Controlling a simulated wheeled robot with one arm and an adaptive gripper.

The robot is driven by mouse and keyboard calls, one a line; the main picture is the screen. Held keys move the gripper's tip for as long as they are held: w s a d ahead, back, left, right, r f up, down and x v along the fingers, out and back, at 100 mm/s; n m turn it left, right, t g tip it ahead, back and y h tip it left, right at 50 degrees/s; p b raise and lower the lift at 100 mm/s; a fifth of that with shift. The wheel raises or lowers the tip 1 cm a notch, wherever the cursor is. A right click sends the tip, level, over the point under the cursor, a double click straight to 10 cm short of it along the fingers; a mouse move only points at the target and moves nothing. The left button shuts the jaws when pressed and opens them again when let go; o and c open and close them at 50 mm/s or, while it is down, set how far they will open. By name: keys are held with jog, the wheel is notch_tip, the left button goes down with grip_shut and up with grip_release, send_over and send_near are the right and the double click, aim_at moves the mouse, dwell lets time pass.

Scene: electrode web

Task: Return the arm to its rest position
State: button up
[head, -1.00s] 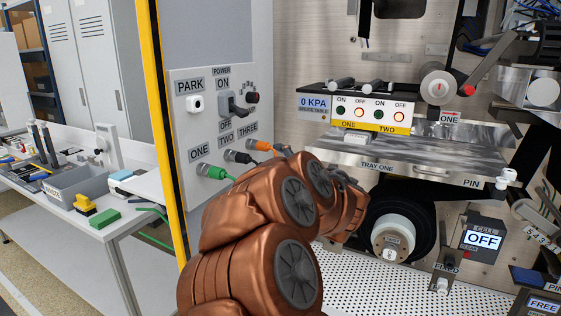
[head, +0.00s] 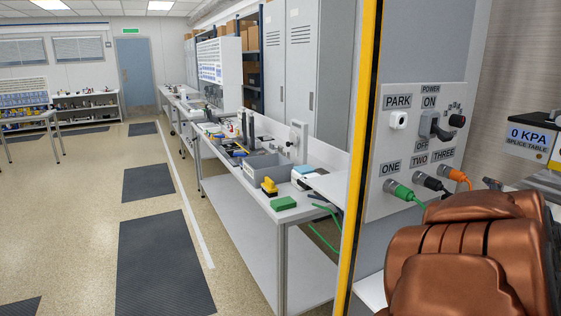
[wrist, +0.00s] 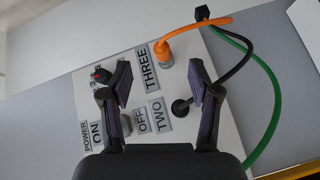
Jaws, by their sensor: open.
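My gripper (wrist: 160,80) is open and empty in the wrist view, its two dark fingers spread in front of the white switch panel (wrist: 222,112). The labels OFF, TWO and THREE show between and around the fingers. Whether a finger touches the panel, I cannot tell. In the head view my copper-coloured arm fills the lower right, folded in front of the machine, and hides most of the gripper.
Green (head: 398,190), black (head: 428,183) and orange (head: 456,175) plugs sit in the panel beside the POWER switch (head: 430,126). A yellow post (head: 362,150) edges the machine. A workbench (head: 300,215) with tools stands left of it. Open floor lies further left.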

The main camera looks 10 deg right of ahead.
jog(key=s+a+f+m+g+y+p, duration=0.1)
jog(key=s+a+f+m+g+y, duration=0.15)
jog(key=s+a+f, duration=0.35)
jog(key=s+a+f+m+g+y, duration=0.1)
jog(key=s+a+f+m+g, duration=0.2)
jog(key=a, duration=0.5)
jog(key=s+a+f+m+g+y+p, duration=0.1)
jog(key=s+a+f+m+g+y, duration=0.2)
jog(key=a+f, duration=0.4)
jog(key=s+a+f+g+y+p, duration=0.1)
jog(key=s+a+g, duration=0.5)
jog(key=s+a, duration=1)
jog(key=shift+s+a+f+n+g+y, duration=0.3)
jog(key=shift+a+f+y, duration=0.25)
jog(key=shift+y, duration=0.6)
jog(key=shift+c, duration=0.3)
